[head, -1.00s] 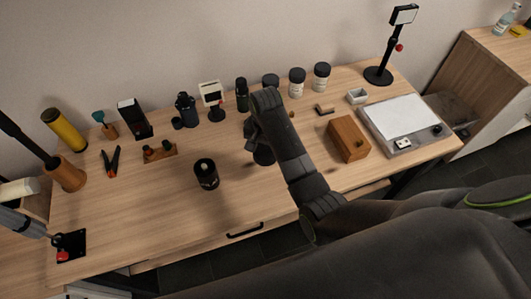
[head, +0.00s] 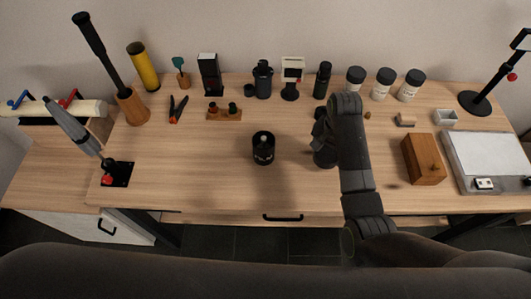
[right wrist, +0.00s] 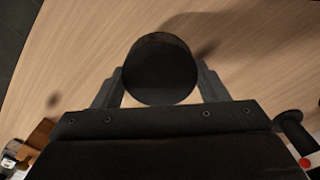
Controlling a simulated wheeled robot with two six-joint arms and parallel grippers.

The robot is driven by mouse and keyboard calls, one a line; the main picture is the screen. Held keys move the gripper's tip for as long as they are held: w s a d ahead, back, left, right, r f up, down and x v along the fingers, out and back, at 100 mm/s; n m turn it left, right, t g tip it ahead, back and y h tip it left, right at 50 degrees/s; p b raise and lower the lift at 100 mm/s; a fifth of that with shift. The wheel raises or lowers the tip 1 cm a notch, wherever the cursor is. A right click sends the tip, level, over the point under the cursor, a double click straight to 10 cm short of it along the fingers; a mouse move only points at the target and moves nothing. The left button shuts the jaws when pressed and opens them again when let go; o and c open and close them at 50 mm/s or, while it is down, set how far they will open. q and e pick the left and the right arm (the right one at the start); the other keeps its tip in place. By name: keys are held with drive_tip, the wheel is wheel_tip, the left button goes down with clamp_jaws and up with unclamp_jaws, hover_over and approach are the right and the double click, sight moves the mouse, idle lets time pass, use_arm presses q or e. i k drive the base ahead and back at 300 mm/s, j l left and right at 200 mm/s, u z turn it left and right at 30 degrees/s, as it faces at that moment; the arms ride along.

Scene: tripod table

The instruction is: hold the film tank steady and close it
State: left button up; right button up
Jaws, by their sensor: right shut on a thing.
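The film tank (head: 263,155) is a black open-topped cylinder standing upright on the wooden table, near the middle in the head view. A dark core with a pale tip shows inside its mouth. My right gripper (head: 322,132) is to the right of the tank, apart from it. It is shut on a round black piece (right wrist: 160,68), which looks like the tank's lid and sits between both fingers in the right wrist view. That piece also shows partly below the gripper in the head view (head: 325,157). Whether it touches the table is unclear.
Behind the tank stand a small wooden rack (head: 224,114), black bottles (head: 263,80) and white jars with black lids (head: 383,85). A wooden box (head: 424,158) and a light panel (head: 488,160) are at the right. The table left of the tank is mostly clear.

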sight(263, 157)
drive_tip(key=i+l+u, duration=0.2)
drive_tip(key=l+u, duration=0.15)
drive_tip(key=l, duration=0.65)
drive_tip(key=l+u, duration=0.35)
drive_tip(key=l, duration=0.65)
